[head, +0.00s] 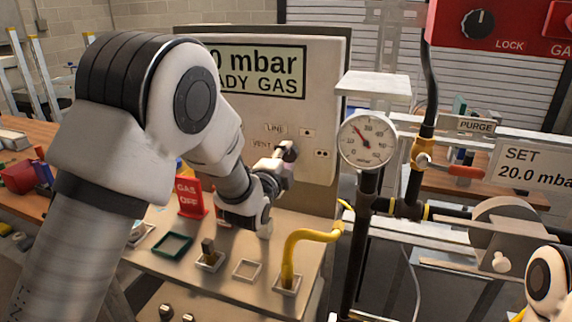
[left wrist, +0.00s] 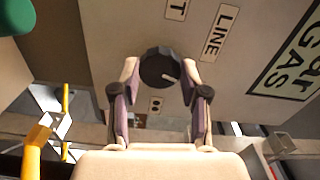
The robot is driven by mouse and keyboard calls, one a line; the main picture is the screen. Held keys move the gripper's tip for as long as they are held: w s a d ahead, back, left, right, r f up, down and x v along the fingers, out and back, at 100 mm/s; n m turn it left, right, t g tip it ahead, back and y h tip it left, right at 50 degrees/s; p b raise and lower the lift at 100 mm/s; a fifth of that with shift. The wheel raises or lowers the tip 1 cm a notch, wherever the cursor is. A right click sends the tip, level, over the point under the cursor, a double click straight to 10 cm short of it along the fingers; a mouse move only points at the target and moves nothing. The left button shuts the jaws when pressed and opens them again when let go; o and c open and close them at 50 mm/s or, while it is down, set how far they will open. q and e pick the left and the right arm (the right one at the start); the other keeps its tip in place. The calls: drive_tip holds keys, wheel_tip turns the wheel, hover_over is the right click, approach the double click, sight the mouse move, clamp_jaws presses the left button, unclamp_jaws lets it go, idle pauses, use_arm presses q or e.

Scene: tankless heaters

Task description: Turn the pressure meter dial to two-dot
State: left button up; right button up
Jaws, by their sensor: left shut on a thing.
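The pressure meter (head: 320,105) is a pale upright panel with a screen partly hidden by my left arm. Its dark round dial (left wrist: 158,66) has a white mark pointing to the lower right in the left wrist view. My left gripper (head: 286,152) is shut on the dial, with one finger on each side of it in the left wrist view (left wrist: 160,72). The two-dot label (left wrist: 156,105) lies just below the dial there, and right of it in the head view (head: 321,153). The LINE label (left wrist: 221,33) is at the upper right. My right gripper is out of view.
A round gauge (head: 367,140) on black pipes stands right of the meter. A yellow hose (head: 308,236), a red GAS OFF sign (head: 189,198) and several square frames are on the bench below. A red control box (head: 500,28) hangs at the upper right.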

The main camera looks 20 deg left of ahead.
use_arm(q)
drive_tip(key=m+b, duration=0.2)
drive_tip(key=m, duration=0.3)
drive_tip(key=shift+w+r, duration=0.15)
drive_tip(key=shift+r+m+b, duration=0.2)
drive_tip(key=shift+m+b, duration=0.8)
drive_tip(key=shift+m, duration=1.4)
drive_tip(key=o, duration=1.1)
drive_tip(key=shift+o, duration=0.2)
drive_tip(key=shift+f, duration=0.15)
